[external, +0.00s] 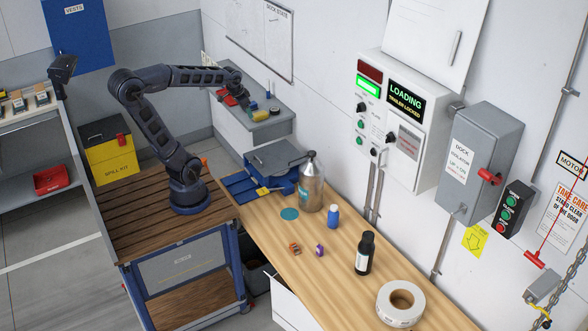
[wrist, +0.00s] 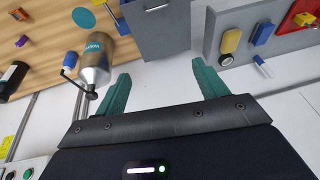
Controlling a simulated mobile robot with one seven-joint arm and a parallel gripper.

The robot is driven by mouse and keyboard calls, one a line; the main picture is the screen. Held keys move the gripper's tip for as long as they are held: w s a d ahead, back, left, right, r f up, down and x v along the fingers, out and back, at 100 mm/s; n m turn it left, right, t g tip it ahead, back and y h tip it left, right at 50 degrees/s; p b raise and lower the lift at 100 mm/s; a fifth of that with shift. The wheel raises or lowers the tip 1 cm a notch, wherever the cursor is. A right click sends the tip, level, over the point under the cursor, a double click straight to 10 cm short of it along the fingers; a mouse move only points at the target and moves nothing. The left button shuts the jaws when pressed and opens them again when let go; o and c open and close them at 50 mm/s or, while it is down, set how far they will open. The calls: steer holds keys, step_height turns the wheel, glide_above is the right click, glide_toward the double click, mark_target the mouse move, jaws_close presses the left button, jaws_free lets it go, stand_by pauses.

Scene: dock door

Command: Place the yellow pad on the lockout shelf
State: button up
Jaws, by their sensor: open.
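The yellow pad (external: 260,115) lies near the front end of the grey lockout shelf (external: 277,128) against the back wall. In the wrist view the pad (wrist: 230,40) is a rounded yellow piece on the shelf (wrist: 212,35), right of and beyond the right fingertip. My gripper (external: 243,100) is over the shelf area in the external view, small and partly hidden by the arm. In the wrist view my gripper (wrist: 163,82) has its two teal fingers wide apart with nothing between them. It is apart from the pad.
A blue block (wrist: 263,33), a blue-and-white stick (wrist: 262,66) and a red tray (wrist: 303,22) share the shelf. The wall bounds the shelf's back.

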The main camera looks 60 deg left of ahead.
steer(key=s+d+h, duration=0.1)
steer(key=s+d, duration=0.3)
steer(key=s, duration=0.7)
steer(key=shift+d+r+t, duration=0.25)
steer(key=shift+r+t, duration=0.05)
